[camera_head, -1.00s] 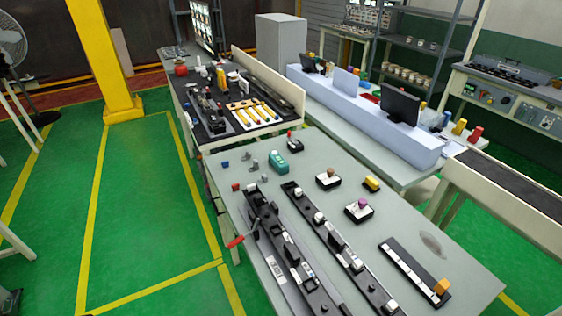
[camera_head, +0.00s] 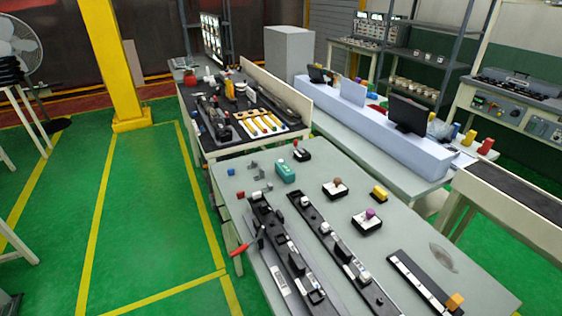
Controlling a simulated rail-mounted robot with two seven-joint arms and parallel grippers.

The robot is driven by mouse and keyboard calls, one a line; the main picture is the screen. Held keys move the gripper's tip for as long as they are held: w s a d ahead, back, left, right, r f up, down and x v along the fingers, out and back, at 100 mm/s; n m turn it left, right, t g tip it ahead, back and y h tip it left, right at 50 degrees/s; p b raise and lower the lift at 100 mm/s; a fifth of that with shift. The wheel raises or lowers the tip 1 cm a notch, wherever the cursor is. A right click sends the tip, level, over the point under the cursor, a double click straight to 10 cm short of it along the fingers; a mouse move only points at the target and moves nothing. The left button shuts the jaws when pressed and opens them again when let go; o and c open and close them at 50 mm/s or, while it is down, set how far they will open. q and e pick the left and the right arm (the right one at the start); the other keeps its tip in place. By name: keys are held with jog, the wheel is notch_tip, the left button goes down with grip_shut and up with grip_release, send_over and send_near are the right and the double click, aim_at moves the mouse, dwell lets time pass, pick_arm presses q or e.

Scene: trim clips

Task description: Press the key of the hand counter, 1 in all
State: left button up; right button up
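Neither of my grippers is in view. Small devices stand on the grey table (camera_head: 400,225) in front of me, and I cannot tell for sure which one is the hand counter. A teal block-like device (camera_head: 285,173) stands near the table's far edge. Two black bases stand further right, one with a brown knob (camera_head: 335,187) and one with a purple knob (camera_head: 368,219). No key or counter display can be read at this size.
Two long black rails (camera_head: 285,255) with clips lie along the table. A red-handled tool (camera_head: 242,248) lies at the left edge. A yellow block (camera_head: 379,193) and a dark strip with an orange block (camera_head: 454,301) are at right. A second bench (camera_head: 215,145) adjoins behind.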

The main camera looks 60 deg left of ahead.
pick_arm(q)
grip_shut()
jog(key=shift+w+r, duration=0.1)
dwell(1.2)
